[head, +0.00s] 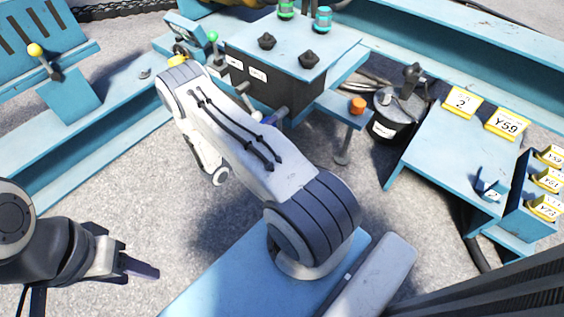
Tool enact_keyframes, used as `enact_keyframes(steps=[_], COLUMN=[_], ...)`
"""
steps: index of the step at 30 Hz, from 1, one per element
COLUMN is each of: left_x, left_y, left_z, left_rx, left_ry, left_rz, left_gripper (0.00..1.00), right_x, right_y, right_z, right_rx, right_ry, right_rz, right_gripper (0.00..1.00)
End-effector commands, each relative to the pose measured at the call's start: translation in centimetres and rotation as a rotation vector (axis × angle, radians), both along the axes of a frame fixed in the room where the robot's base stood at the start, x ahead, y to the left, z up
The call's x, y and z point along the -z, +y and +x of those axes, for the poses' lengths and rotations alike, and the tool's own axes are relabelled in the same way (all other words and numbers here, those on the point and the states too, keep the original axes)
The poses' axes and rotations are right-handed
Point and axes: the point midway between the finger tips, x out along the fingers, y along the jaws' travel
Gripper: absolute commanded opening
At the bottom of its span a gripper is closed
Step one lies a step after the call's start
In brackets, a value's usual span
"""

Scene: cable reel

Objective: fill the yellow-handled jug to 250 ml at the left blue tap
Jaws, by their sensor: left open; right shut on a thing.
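My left gripper (128,264) is at the lower left, over the bare floor, open and empty. My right arm (250,145) stretches from the bottom middle up to the left, folds at its far end and hides what lies behind it. I cannot make out the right gripper or what it holds. No jug can be made out; a small yellow patch (177,61) shows just beyond the arm's bend, and I cannot tell what it belongs to. A dark box with a blue top (290,45) stands at the back; its front, partly hidden, shows no tap I can identify.
On the box are black knobs (267,41), a green cap (286,9) and a cyan cap (323,18). An orange knob (358,105) sits on a blue ledge. A black drum (396,122) and a blue table (445,150) are right. Grey floor (120,205) is clear at left.

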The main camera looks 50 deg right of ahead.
Motion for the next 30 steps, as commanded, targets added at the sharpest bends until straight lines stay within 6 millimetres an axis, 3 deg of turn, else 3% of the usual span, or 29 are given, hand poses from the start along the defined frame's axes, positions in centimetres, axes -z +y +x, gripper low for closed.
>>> enact_keyframes(steps=[20, 25, 30], left_x=[-2.4, -2.5, -2.9], left_y=[0.0, 0.0, 0.0], left_z=[0.0, 0.0, 0.0], left_rx=[0.0, 0.0, 0.0], left_ry=[0.0, 0.0, 0.0], left_rz=[0.0, 0.0, 0.0], left_gripper=[0.5, 0.5, 0.5], right_x=[-0.1, -0.1, -0.2], right_y=[0.0, 0.0, 0.0], right_z=[0.0, 0.0, 0.0], right_rx=[0.001, 0.001, 0.0], right_ry=[0.948, 0.893, 0.643], right_rz=[-0.075, -0.071, -0.051], right_gripper=[0.09, 0.09, 0.09])
